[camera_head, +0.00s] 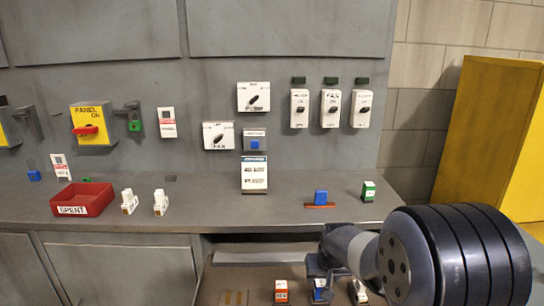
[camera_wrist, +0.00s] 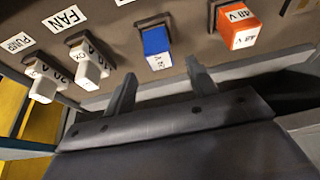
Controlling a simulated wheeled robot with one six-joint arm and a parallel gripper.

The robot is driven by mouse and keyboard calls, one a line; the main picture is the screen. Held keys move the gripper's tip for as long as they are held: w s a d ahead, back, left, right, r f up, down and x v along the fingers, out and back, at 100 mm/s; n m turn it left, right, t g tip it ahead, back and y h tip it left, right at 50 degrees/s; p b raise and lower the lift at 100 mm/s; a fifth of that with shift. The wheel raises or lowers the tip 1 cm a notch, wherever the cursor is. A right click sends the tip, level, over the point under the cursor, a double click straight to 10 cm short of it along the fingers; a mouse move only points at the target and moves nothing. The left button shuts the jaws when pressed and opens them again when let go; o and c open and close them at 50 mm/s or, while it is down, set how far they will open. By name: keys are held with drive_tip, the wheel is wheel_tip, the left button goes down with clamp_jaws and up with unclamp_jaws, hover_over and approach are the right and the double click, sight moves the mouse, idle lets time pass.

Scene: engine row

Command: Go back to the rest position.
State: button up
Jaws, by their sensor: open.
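My gripper (camera_head: 318,268) hangs low in front of the counter in the head view, at the end of my arm. In the wrist view its two fingers (camera_wrist: 161,84) stand apart with nothing between them. Just beyond the fingertips is a blue block (camera_wrist: 156,45) seated in a panel socket; I cannot tell whether a finger touches it. An orange 48 V block (camera_wrist: 237,25) sits to its right. White blocks sit to its left at the FAN (camera_wrist: 88,66) and PUMP (camera_wrist: 44,84) labels.
Switches line the grey wall. A yellow cabinet (camera_head: 490,140) stands at right. The counter's middle is mostly clear.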

sight(320, 280)
drive_tip(key=x, duration=0.7)
drive_tip(key=shift+f+b, duration=0.2)
drive_tip(key=shift+b, duration=0.1)
wheel_tip(320, 280, up, 2)
drive_tip(key=shift+w+r, duration=0.1)
drive_tip(key=shift+r, duration=0.7)
drive_tip(key=shift+f, duration=0.15)
